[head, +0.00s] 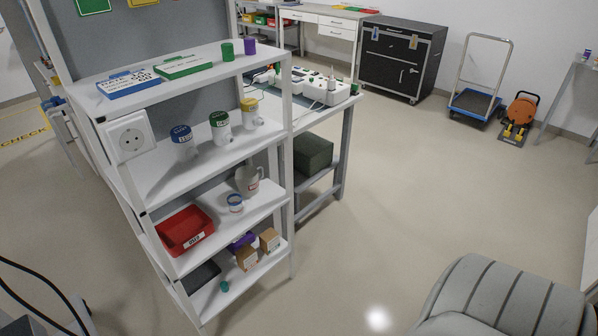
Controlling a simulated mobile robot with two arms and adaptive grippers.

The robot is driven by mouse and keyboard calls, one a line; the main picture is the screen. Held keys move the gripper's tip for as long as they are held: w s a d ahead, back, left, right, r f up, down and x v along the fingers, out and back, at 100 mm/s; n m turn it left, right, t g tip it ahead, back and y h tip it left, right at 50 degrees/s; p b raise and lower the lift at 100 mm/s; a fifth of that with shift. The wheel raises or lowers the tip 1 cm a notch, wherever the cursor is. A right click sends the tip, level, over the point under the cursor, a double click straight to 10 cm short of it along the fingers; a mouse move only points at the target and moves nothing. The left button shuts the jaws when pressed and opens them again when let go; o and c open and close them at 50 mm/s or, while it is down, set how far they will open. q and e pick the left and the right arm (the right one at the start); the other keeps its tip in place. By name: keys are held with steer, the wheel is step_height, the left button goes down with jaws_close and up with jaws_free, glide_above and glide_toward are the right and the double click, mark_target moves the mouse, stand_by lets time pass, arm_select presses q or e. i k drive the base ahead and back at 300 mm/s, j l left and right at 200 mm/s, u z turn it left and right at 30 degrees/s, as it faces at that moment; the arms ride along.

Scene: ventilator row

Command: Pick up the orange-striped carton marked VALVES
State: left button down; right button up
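Two small brown cartons stand on the lowest shelf of the white shelf rack (222,60). One carton (247,258) is nearer the middle of the shelf and the other carton (269,240) is to its right. They carry pale labels too small to read, so I cannot tell which, if either, is marked VALVES or has orange stripes. A purple item (243,241) is partly hidden behind them. Neither of my grippers is in view.
On the rack are a red bin (186,236), a grey jug (247,181) and several lidded cups. A small teal object (225,286) and a dark tray (203,277) share the lowest shelf. A grey ribbed seat (500,305) is at bottom right.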

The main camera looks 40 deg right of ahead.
mark_target(247, 259)
steer(key=k+l+z, duration=0.1)
steer(key=l, duration=0.4)
steer(key=k+l+z, duration=0.15)
steer(key=l, duration=0.35)
steer(key=k+l+z, duration=0.1)
steer(key=l, duration=0.45)
